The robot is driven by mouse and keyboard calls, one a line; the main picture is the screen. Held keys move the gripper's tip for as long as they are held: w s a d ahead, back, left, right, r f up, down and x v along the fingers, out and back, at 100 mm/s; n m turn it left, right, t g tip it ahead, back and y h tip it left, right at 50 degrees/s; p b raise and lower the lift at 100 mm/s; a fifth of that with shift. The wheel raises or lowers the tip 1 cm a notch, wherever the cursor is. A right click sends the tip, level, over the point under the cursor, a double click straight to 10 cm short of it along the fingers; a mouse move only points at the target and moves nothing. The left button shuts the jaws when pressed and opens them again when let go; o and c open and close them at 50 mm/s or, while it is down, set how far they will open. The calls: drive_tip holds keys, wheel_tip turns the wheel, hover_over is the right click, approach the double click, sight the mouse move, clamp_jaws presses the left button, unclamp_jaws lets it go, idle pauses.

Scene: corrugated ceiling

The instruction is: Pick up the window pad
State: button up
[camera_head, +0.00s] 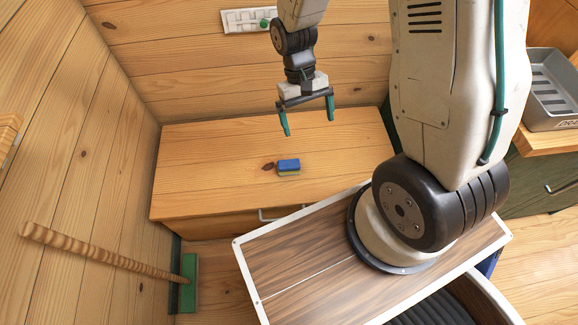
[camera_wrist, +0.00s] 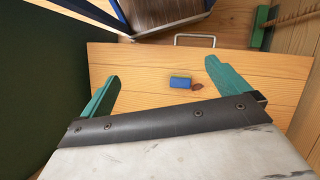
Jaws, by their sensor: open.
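A small pad (camera_head: 288,167), blue on top with a yellow layer below, lies flat on the wooden cabinet top (camera_head: 215,150). It is the likeliest window pad. The pad (camera_wrist: 180,82) also shows in the wrist view, near the middle between my fingers. My gripper (camera_head: 308,123) is open and empty, with green fingers pointing down. It hangs above the cabinet top, apart from the pad. In the wrist view both fingers of my gripper (camera_wrist: 162,72) are spread wide, and nothing is between them in contact.
A green-headed tool (camera_head: 189,283) with a long wooden handle leans at the left wall. A white wall panel (camera_head: 248,20) is on the back wall. A metal tray (camera_head: 552,95) sits on a counter at right. The cabinet top around the pad is clear.

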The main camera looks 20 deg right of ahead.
wheel_tip(320, 180, down, 26)
drive_tip(key=w+m+t, duration=0.1)
drive_tip(key=m+t, duration=0.2)
drive_tip(key=t, duration=0.2)
hover_over(289, 165)
drive_tip(key=shift+s+d+f, duration=0.1)
drive_tip(key=shift+d+f, duration=0.05)
drive_tip(key=shift+f, duration=0.45)
drive_tip(key=shift+d+f, duration=0.1)
drive_tip(key=shift+f, duration=0.5)
drive_tip(key=f, duration=0.7)
drive_tip(key=shift+w+a+f, duration=0.2)
drive_tip(key=c, duration=1)
drive_tip(key=shift+r, duration=0.15)
